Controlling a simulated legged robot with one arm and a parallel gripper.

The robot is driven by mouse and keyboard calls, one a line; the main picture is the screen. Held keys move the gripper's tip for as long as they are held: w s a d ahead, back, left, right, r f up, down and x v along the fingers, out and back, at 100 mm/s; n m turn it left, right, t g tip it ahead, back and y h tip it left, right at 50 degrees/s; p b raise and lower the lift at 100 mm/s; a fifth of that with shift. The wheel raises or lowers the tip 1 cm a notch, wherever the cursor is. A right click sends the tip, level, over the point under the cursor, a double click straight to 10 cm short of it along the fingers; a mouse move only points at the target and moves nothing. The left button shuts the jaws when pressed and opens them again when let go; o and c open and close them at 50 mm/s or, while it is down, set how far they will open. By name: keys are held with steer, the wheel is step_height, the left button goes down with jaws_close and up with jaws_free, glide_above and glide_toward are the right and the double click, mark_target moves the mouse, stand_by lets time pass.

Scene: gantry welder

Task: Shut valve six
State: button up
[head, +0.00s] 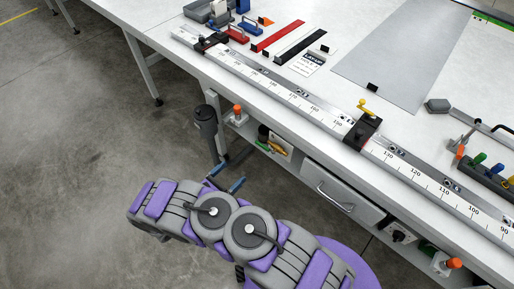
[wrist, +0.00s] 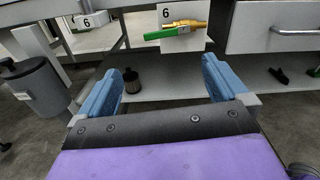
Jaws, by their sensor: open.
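The lever lies nearly level, pointing left, roughly along the brass body. In the head view the valve (head: 277,148) is small below the tabletop edge. My gripper (wrist: 160,85) is open and empty, its blue fingers spread. The valve shows beyond and above the gap between them, apart from both. In the head view my gripper (head: 226,177) is left of and below the valve.
A dark grey cylinder (wrist: 35,85) stands left of my gripper. A drawer with a bar handle (head: 341,194) is right of the valve. A lower shelf (wrist: 185,80) holds a small dark canister (wrist: 132,82). Open floor lies left.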

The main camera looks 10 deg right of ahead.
mark_target(261, 146)
steer(key=b+x, duration=0.3)
steer(key=x, duration=1.3)
steer(key=shift+c, duration=0.4)
steer(key=shift+a, duration=0.1)
steer(key=c, duration=1.3)
